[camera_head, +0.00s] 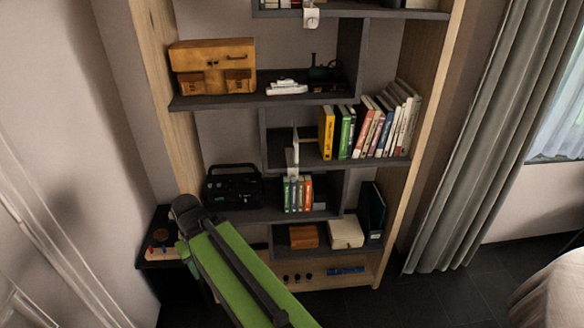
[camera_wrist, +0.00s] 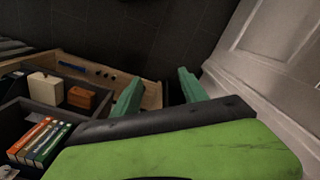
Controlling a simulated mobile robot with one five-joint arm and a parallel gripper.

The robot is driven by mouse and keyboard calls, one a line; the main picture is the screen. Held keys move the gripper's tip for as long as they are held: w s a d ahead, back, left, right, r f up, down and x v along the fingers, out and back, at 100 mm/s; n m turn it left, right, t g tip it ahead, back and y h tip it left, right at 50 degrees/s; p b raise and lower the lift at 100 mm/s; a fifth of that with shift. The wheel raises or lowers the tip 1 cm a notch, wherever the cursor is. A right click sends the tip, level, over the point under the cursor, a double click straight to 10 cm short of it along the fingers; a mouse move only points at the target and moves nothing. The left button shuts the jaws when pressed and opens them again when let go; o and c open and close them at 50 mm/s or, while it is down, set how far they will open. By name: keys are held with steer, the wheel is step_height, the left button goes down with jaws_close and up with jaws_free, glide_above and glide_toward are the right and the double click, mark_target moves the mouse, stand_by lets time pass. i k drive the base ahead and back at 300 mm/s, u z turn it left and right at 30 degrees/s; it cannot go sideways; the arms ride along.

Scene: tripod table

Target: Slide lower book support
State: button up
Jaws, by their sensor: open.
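The lower book support (camera_head: 294,157) is a thin white upright piece on the middle shelf, with a tab at the shelf's front edge. It stands left of a row of leaning books (camera_head: 370,125), with a gap between it and the yellow book. My gripper (camera_wrist: 159,78) is open and empty, its two teal fingers apart over the dark floor in the wrist view. In the head view my green arm comes up from the bottom, and its end is low and left of the support, apart from it. The fingers are largely hidden there.
Below the support stand several small books (camera_head: 297,193) beside a black radio (camera_head: 233,187). A wooden box (camera_head: 304,236) and white box (camera_head: 346,232) sit lower. Another white support (camera_head: 311,17) is at the top shelf. A side table (camera_head: 155,252) stands left.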

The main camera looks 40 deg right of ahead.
mark_target(291, 155)
steer(key=u, duration=1.8)
steer(key=k, duration=0.8)
steer(key=z, duration=0.75)
steer(key=i, duration=1)
steer(key=u, duration=0.15)
